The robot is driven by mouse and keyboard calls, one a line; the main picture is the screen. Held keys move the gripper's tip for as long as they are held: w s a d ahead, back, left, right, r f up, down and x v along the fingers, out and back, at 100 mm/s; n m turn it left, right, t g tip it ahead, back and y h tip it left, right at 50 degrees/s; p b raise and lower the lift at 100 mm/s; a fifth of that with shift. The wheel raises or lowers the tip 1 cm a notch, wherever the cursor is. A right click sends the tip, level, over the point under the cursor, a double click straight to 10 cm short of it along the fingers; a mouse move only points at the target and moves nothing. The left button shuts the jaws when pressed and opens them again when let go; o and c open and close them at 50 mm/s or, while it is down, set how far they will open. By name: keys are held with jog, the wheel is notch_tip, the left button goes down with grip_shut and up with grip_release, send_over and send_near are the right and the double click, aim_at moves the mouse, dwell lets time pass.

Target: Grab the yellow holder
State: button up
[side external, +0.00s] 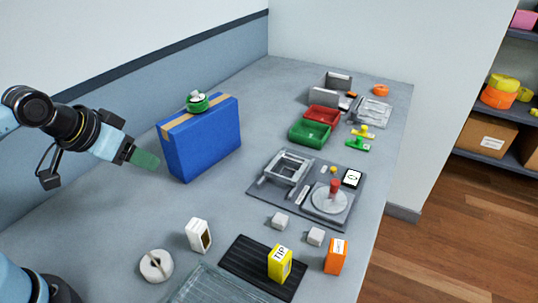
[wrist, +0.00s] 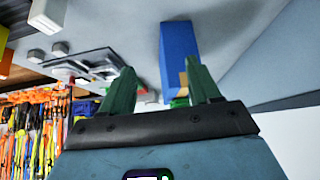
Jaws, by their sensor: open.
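My gripper (side external: 145,158) is at the left in the side external view, its green fingers just left of the tall blue box. In the wrist view my gripper (wrist: 161,66) shows two green fingers spread apart with nothing held between them. A small yellow piece (side external: 361,131) lies at the far right of the table beside a similar green piece (side external: 357,144). A yellow box marked TIP (side external: 280,263) stands on a black ribbed mat (side external: 245,258) near the front. I cannot tell which of these yellow things is the holder. My gripper is well apart from both.
A grey fixture board (side external: 320,215) fills mid-table. Red (side external: 322,118) and green (side external: 309,132) bins stand behind. Colourful straps (wrist: 40,135) hang beyond the table in the wrist view.

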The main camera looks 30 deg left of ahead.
jog(key=m+g+h, duration=0.8)
jog(key=m+h, duration=0.5)
jog(key=m, duration=0.6)
send_near(280, 253)
jog(key=shift+h, duration=0.3)
jog(key=d+f, duration=0.3)
jog(key=d, duration=0.1)
jog(key=shift+w+f, duration=0.15)
jog(key=shift+w, duration=0.1)
jog(key=shift+s+x, duration=0.15)
jog(key=shift+x, duration=1.2)
jog(key=shift+s+x, duration=0.2)
jog(key=shift+x, duration=1.2)
jog(key=c, duration=1.1)
jog(key=shift+r, duration=0.3)
